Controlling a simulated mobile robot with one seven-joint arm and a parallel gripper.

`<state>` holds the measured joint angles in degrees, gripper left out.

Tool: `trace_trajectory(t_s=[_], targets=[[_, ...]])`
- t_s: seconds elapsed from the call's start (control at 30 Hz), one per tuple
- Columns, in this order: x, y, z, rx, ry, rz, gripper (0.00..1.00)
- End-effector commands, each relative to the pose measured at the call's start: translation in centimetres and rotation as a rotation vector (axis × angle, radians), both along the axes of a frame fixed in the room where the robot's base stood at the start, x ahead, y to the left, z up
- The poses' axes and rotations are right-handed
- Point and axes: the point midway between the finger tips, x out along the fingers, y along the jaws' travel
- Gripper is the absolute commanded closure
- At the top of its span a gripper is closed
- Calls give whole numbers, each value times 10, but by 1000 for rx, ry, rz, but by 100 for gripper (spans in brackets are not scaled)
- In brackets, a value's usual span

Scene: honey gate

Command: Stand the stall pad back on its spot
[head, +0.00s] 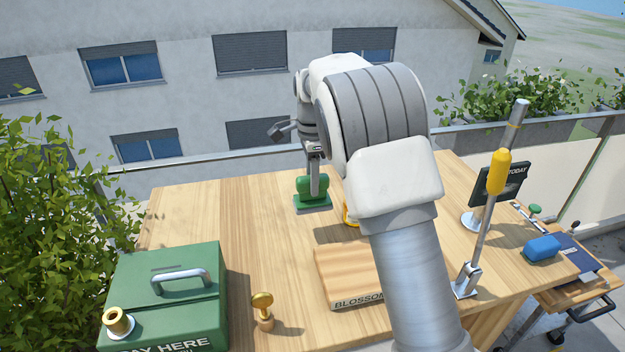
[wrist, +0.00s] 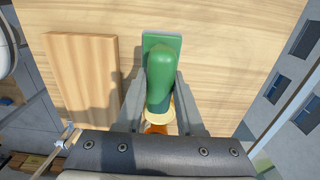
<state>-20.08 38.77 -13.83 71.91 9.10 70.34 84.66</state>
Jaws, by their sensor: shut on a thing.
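The stall pad appears to be the green piece (head: 312,186) with a rounded handle and a flat grey-green base, at the far middle of the wooden table. My gripper (head: 314,180) reaches down over it and is shut on its handle. In the wrist view the green handle (wrist: 160,75) lies between the two fingers (wrist: 160,105), with its flat plate beyond. The pad looks upright; I cannot tell whether its base touches the table. No marked spot for it is clear.
A wooden "BLOSSOM" board (head: 345,272) lies in front, partly behind my arm. A yellow-orange item (head: 350,213) is partly hidden near the pad. A green box (head: 165,295), brass stamp (head: 263,310), upright pole with yellow grip (head: 497,172) and black sign (head: 498,186) stand around. Table left of the pad is clear.

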Motion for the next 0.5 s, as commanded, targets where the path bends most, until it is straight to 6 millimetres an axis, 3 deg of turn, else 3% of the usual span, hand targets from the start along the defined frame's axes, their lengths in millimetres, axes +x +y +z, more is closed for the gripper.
trace_trajectory(t_s=[0.1, 0.5], targets=[[0, 0, 0, -2, 1, 0, 100], [0, 0, -46, -1, 2, 0, 100]])
